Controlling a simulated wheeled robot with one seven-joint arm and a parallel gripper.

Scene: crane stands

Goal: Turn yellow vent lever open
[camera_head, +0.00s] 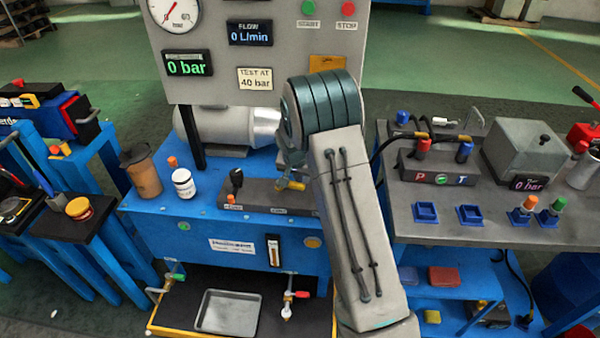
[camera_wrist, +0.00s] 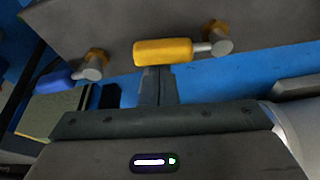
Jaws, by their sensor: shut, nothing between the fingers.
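The yellow vent lever (camera_wrist: 163,52) lies across the upper middle of the wrist view, its handle pointing left from a metal pivot (camera_wrist: 215,39). It also shows small in the head view (camera_head: 290,185), beside my arm on the grey valve block (camera_head: 262,195). My gripper (camera_wrist: 157,76) is shut and empty. Its fingertips are right at the lower edge of the yellow handle in the wrist view; I cannot tell whether they touch it. In the head view my arm hides part of the block and most of the gripper.
A blue lever (camera_wrist: 54,80) sits left of the yellow one. A black-knobbed lever (camera_head: 236,178), white jar (camera_head: 183,183) and brown cup (camera_head: 142,172) stand left on the blue bench. The gauge panel (camera_head: 255,50) rises behind. A grey side bench (camera_head: 440,210) stands right.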

